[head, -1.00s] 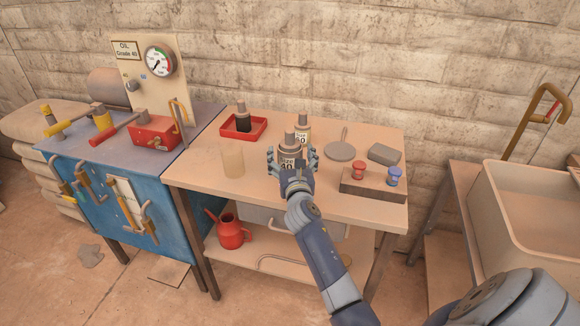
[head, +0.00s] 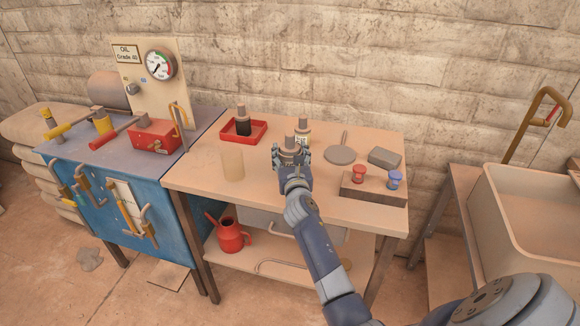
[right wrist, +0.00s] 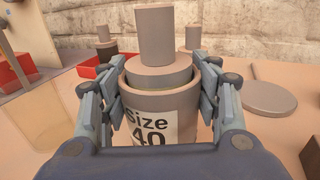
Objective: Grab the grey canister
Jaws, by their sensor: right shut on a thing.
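The grey canister (head: 291,144) stands on the wooden table with its narrow neck up. In the right wrist view the canister (right wrist: 160,105) is upright, with a label reading "Size 40". My right gripper (head: 291,158) is shut on its body, with fingers on both sides in the right wrist view (right wrist: 160,95). The gripper hides the canister's lower part in the head view. My left gripper does not show.
A round grey lid (head: 341,155) and a block with red and blue knobs (head: 374,190) lie right.

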